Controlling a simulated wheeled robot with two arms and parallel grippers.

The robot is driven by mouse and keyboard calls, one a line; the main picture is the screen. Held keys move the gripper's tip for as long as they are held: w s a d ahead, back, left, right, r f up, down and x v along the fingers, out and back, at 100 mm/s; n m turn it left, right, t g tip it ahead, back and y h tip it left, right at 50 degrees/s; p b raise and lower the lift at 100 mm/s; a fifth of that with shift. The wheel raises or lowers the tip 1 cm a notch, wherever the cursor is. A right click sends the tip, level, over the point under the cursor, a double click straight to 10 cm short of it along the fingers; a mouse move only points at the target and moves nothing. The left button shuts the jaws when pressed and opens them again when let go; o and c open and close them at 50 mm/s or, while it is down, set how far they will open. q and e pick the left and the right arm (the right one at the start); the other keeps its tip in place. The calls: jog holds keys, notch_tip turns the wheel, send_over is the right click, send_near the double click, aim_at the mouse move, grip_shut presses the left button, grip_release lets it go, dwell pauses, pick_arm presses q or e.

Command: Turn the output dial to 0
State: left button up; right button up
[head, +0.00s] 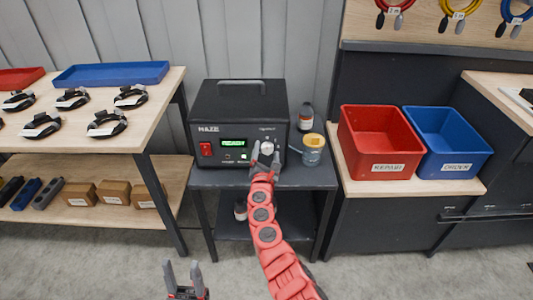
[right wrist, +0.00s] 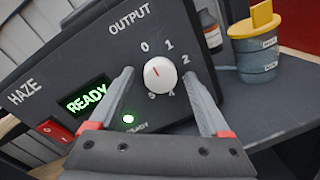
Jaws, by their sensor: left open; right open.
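The haze machine (head: 238,118) is a black box with a top handle on a small dark table. Its white round output dial (right wrist: 160,75) sits under the word OUTPUT, with numbers around it. The dial's short red mark is left of its middle and points up-left, roughly toward the 0. The dial also shows in the head view (head: 267,146). My right gripper (right wrist: 159,84) is open, one finger on each side of the dial, with visible gaps; whether it touches is not clear. My left gripper (head: 183,268) is open and empty, low over the floor.
The machine's green display (right wrist: 87,97) reads READY, above a red switch (right wrist: 53,130). A jar with a yellow lid (head: 313,148) and a bottle (head: 306,116) stand right of the machine. Red (head: 378,143) and blue (head: 445,142) bins stand further right.

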jog(key=shift+s, duration=0.1)
jog(key=shift+s+r+p, duration=0.1)
jog(key=shift+s+p, duration=0.15)
jog(key=shift+p, duration=0.1)
jog(key=s+a+p, duration=0.1)
jog(key=s+p, duration=0.2)
jog(key=s, duration=1.3)
jog(key=shift+s+a, duration=0.15)
jog(key=shift+s, duration=0.2)
